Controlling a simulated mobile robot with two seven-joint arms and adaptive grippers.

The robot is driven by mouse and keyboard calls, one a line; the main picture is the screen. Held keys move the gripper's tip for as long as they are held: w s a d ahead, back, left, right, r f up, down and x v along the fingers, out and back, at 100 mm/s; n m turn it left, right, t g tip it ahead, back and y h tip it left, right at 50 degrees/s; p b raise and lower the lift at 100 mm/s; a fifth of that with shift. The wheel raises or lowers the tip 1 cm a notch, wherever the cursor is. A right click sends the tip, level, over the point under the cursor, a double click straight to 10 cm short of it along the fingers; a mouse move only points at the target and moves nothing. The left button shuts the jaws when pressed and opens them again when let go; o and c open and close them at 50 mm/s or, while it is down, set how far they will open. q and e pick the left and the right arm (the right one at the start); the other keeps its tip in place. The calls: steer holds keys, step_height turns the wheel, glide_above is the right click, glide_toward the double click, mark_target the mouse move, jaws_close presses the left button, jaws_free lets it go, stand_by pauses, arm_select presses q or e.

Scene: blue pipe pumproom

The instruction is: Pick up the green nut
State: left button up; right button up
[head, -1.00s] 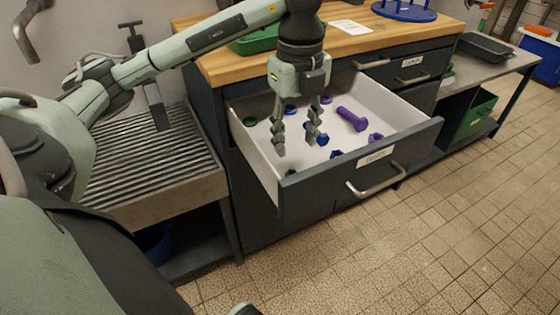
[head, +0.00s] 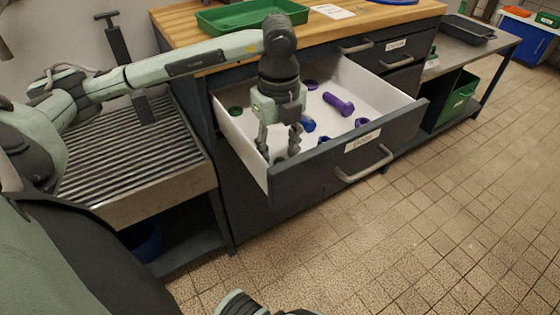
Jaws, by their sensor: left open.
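Inside the open drawer (head: 393,133), a dark green nut (head: 235,110) lies near the back left corner. A second small green piece (head: 280,160) shows partly at the front left, just below my left gripper (head: 279,153). The gripper points down over the left front part of the drawer, its fingers apart and nothing between them. The fingers hide part of the drawer floor and of the near green piece. I cannot tell whether they touch it. My right gripper is not recognisable in this view.
A purple bolt (head: 339,104), a blue bolt (head: 308,124) and purple nuts (head: 361,122) lie in the drawer, right of the gripper. The drawer walls stand close on its left and front. A green tray (head: 252,14) sits on the worktop (head: 180,30) behind.

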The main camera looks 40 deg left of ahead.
arm_select(q)
steer(key=shift+c, duration=0.6)
jaws_close()
